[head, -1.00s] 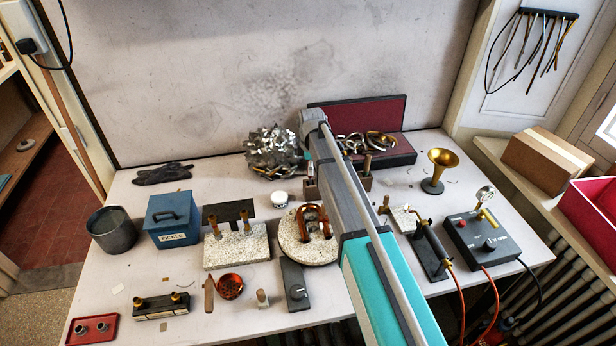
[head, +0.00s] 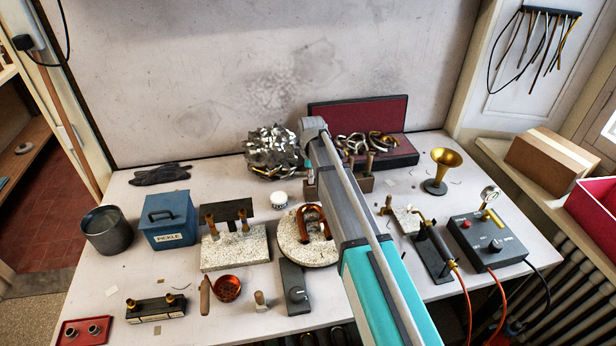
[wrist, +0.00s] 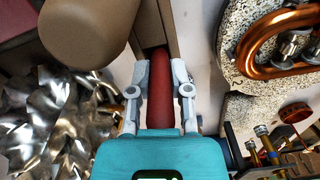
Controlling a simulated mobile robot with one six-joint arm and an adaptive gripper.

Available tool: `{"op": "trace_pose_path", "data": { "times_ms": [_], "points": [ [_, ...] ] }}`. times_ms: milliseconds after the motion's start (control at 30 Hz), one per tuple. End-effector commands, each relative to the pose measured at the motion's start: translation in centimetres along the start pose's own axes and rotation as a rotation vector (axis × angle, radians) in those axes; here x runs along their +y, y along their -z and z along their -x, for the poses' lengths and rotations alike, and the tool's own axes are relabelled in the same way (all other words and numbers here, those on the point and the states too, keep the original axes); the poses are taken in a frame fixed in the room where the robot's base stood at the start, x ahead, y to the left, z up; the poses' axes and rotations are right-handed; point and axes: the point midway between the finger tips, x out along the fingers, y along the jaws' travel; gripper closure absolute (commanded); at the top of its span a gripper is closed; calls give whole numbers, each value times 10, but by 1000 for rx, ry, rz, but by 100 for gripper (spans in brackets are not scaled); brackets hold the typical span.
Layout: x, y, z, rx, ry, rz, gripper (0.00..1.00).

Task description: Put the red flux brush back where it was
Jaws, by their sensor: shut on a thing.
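The red flux brush shows in the wrist view as a red handle (wrist: 160,105). My gripper (wrist: 160,76) is shut on it, one finger on each side. The far end of the brush reaches a brown wooden block (wrist: 150,28), the tool rack; I cannot tell whether it is inside a slot or only over it. In the head view the rack (head: 364,185) stands mid-table at the back, partly hidden by my arm. My gripper is mostly hidden there too.
A large brown rounded handle (wrist: 90,30) stands close left of the gripper. Crumpled metal (head: 272,148) lies left of the rack, an open dark case (head: 358,118) behind it. A round soldering board (head: 296,250) with a copper-coloured bend is in front.

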Motion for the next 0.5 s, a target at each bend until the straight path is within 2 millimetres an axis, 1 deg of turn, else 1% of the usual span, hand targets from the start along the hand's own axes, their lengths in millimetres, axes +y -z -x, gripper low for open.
{"op": "trace_pose_path", "data": {
  "times_ms": [33, 67, 100, 233, 500],
  "points": [
    [0, 0, -3, 0, 0, 0, 100],
    [0, 0, -2, 0, 0, 0, 72],
    [0, 0, -2, 0, 0, 0, 65],
    [0, 0, -2, 0, 0, 0, 41],
    [0, 0, -2, 0, 0, 0, 40]
  ]
}}
